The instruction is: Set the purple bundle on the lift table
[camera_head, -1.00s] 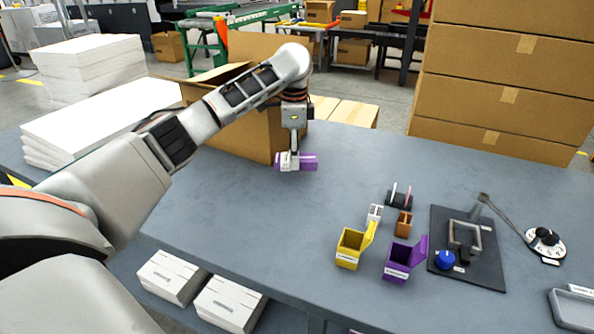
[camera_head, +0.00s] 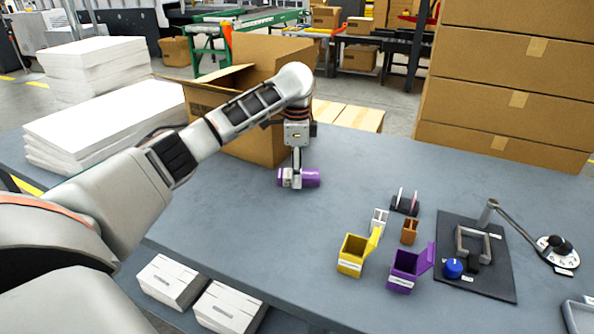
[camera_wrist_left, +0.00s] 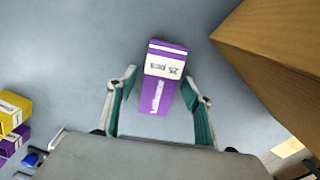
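The purple bundle (camera_head: 312,178), with a white band or label, is at the tip of my left gripper (camera_head: 297,176) in the head view, just in front of the open cardboard box. In the left wrist view the bundle (camera_wrist_left: 158,80) lies between the two teal-lined fingers of my left gripper (camera_wrist_left: 160,82), its "25 pcs" label showing. My right gripper is out of view. I see no lift table.
The grey table (camera_head: 230,215) has free room in its middle. An open cardboard box (camera_head: 262,135) stands close behind the bundle. Right are a yellow bin (camera_head: 351,256), a purple bin (camera_head: 404,271) and a black mat (camera_head: 490,283). White paper stacks (camera_head: 95,125) are at left.

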